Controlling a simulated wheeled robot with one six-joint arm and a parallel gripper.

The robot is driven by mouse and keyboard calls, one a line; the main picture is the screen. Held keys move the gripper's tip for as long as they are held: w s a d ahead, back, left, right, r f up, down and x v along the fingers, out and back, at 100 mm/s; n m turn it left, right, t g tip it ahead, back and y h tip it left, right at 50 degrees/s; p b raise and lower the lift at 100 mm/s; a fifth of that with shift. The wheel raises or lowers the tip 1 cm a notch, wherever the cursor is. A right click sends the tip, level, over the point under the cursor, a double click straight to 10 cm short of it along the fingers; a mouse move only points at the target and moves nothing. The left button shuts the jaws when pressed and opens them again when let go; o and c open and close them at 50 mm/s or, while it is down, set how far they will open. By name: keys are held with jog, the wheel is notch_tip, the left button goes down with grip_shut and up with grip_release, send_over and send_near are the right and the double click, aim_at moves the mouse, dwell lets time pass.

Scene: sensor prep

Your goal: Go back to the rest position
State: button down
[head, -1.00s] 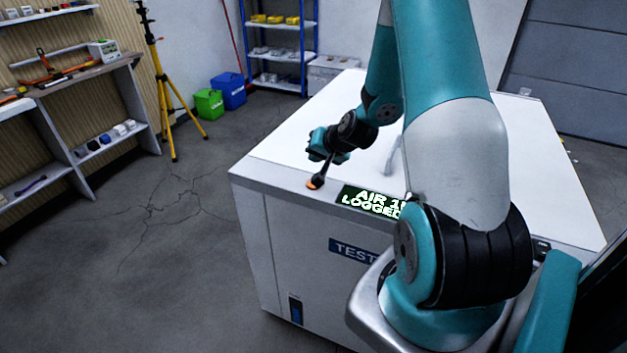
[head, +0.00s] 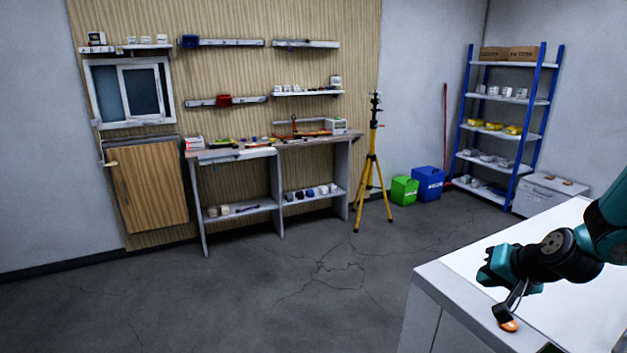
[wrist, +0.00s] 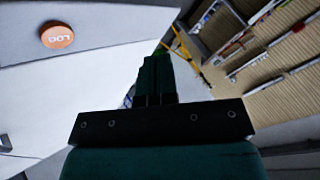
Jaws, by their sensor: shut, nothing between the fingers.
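My gripper (head: 484,273) is at the right of the head view, over the near left corner of a white cabinet top (head: 560,262). Its fingers also show in the wrist view (wrist: 156,62), together with nothing between them. A round orange button (head: 508,324) sits on the cabinet top just below the gripper, with a dark shape beside it. In the wrist view the button (wrist: 57,35) reads LOG and lies apart from the fingers, to their left. Most of my arm is outside the head view.
Open floor (head: 330,275) lies left of the cabinet. Behind are a workbench (head: 348,150), a yellow tripod (head: 372,185), green (head: 404,190) and blue bins (head: 428,184), and a blue-framed shelf rack (head: 545,110). A wooden door panel (head: 148,185) is at the left.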

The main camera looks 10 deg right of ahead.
jog(key=s+a+r+n+g+y, duration=0.25)
jog(key=a+r+n, duration=0.35)
jog(key=a, duration=0.7)
jog(key=s+a+r+n+g, duration=0.2)
jog(key=s+a+r+n, duration=0.2)
jog(key=s, duration=0.7)
jog(key=s+a+r+n+g, duration=0.3)
jog(key=s+a+r, duration=0.1)
jog(key=s+a, duration=0.5)
jog(key=shift+s+a+r+n+g, duration=0.15)
jog(key=shift+s+a+n+g, duration=0.2)
jog(key=shift+s, duration=0.5)
